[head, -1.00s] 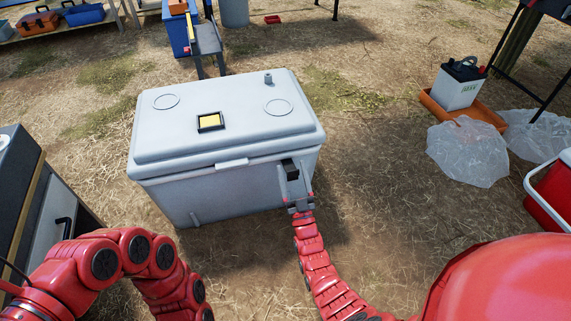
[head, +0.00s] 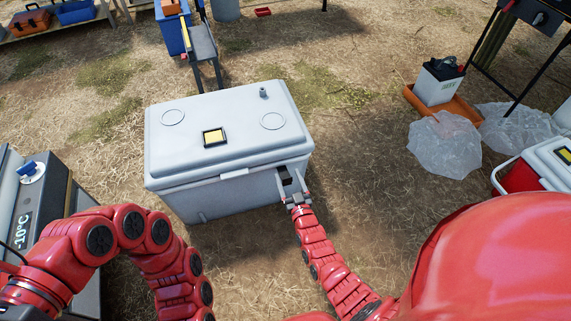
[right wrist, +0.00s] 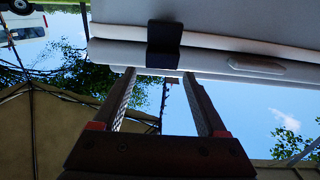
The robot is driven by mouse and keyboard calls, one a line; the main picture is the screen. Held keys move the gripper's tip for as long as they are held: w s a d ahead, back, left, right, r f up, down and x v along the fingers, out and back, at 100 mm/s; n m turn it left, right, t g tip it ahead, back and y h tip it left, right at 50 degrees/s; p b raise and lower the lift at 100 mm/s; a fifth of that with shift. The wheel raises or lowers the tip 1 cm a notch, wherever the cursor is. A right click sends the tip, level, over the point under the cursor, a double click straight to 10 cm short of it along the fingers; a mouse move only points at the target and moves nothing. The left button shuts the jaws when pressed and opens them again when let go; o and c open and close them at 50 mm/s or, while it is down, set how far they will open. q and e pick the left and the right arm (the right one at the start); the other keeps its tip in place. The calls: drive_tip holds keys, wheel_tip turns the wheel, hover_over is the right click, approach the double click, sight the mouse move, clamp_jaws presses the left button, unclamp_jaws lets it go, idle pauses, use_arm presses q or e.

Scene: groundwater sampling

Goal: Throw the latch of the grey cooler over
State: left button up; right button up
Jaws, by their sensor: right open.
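The grey cooler (head: 228,135) stands on the ground with its lid down. A small dark latch (head: 286,178) sits at the right part of its front. In the right wrist view the latch (right wrist: 164,45) is a black plate at the lid seam, above the fingertips. My right gripper (head: 291,184) is at the cooler's front right, with its fingers around or just in front of the latch. In the right wrist view the gripper (right wrist: 163,85) is open, with nothing seen between its fingers. My left arm shows at lower left, but its gripper is out of view.
A pale handle (head: 234,174) is on the cooler's front. A box marked -10°C (head: 25,215) stands at left. Dry grass surrounds the grey cooler.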

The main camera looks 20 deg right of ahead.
drive_tip(key=s+p, duration=0.3)
drive_tip(key=s, duration=1)
use_arm(q)
wheel_tip(320, 180, up, 12)
drive_tip(key=p, duration=0.8)
drive_tip(key=shift+s+d+f, duration=0.2)
drive_tip(key=shift+d, duration=0.25)
use_arm(e)
wheel_tip(320, 180, up, 24)
drive_tip(key=t, duration=0.5)
drive_tip(key=shift+s+f+m, duration=0.2)
drive_tip(key=shift+m, duration=0.1)
